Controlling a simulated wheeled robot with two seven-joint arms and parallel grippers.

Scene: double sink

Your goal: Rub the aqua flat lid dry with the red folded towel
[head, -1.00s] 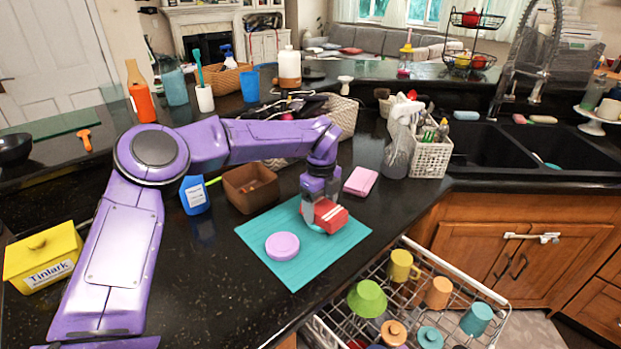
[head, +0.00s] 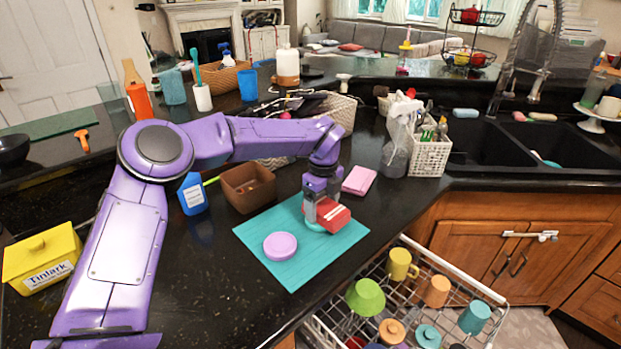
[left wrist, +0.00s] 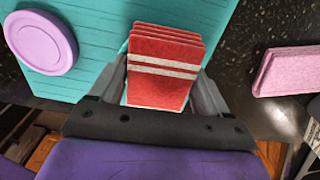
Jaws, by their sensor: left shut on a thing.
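My left gripper (head: 322,217) is shut on the red folded towel (head: 334,216), which has pale stripes. It holds the towel low over the teal mat (head: 285,272). A small rounded edge of the aqua flat lid (head: 314,227) shows under the towel and gripper; the rest of the lid is hidden. In the left wrist view the towel (left wrist: 163,68) sits between the two fingers (left wrist: 163,88) of the gripper. Whether the towel touches the lid is hard to tell. My right gripper is not in view.
A lilac round lid (head: 280,246) lies on the mat, left of the towel. A pink folded cloth (head: 359,180) and a brown box (head: 248,188) are behind the mat. An open dish rack (head: 400,300) with several cups is in front, below the counter edge.

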